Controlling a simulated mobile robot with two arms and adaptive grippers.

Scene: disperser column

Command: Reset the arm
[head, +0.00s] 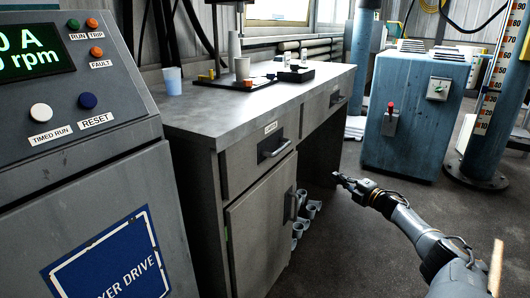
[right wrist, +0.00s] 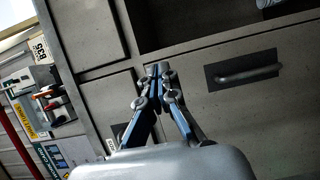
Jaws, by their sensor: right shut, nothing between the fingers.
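My right arm comes in from the lower right in the head view, stretched out toward the bench. Its gripper (head: 343,180) hangs in free air in front of the bench's knee space, apart from everything. In the right wrist view the two fingers of the right gripper (right wrist: 158,72) meet at their tips, shut with nothing between them. Behind them is a grey cabinet front with a drawer handle (right wrist: 248,73). My left gripper is in neither view.
A grey bench (head: 225,110) with drawers and a door stands left of the arm. A control cabinet (head: 90,190) with buttons stands at the far left. A blue-grey machine (head: 415,110) and a blue column (head: 490,130) stand at the back right. Open floor (head: 345,250) lies below the arm.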

